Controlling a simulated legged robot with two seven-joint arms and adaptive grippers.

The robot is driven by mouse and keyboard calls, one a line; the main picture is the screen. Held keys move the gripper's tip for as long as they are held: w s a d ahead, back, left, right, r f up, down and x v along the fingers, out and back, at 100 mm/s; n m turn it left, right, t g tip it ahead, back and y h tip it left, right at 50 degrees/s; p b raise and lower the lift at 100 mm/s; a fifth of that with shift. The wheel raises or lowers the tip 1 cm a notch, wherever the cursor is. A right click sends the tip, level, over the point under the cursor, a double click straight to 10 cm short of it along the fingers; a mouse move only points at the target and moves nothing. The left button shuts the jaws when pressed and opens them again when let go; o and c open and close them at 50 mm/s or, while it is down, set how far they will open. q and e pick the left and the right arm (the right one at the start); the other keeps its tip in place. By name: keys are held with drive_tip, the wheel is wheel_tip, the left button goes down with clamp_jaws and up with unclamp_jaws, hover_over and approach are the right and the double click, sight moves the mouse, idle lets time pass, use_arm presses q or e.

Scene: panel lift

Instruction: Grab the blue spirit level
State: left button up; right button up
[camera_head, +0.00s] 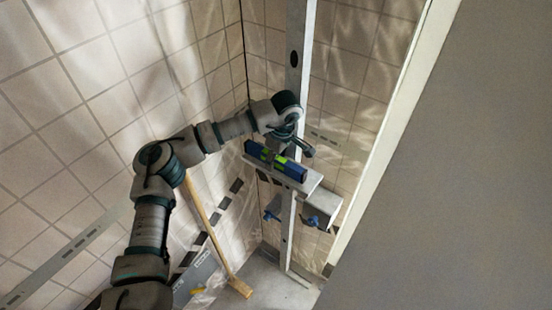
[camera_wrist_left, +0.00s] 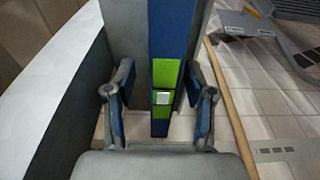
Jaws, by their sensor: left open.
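The blue spirit level (camera_head: 288,168) with bright green parts lies on a light grey ledge (camera_head: 312,182) fixed to the metal upright. My left gripper (camera_head: 294,143) is just above and behind the level in the head view. In the left wrist view, the level (camera_wrist_left: 163,47) runs up the middle of the picture, with green blocks around a small pale window. The left gripper's two fingers (camera_wrist_left: 160,112) are open, one on each side of the level, with gaps beside it. My right gripper is not in view.
A metal upright (camera_head: 297,60) stands behind the ledge. Blue-handled clamps or knobs (camera_head: 316,221) sit below it. A wooden-handled broom or mallet (camera_head: 208,228) leans at the tiled wall. A large grey panel (camera_head: 470,170) fills the right side.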

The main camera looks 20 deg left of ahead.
use_arm(q)
drive_tip(key=shift+a, duration=0.25)
drive_tip(key=shift+s+a, duration=0.1)
drive_tip(key=shift+a, duration=0.05)
drive_tip(key=c, duration=0.8)
clamp_jaws()
drive_tip(key=shift+d+r, duration=0.1)
drive_tip(key=shift+d, duration=0.2)
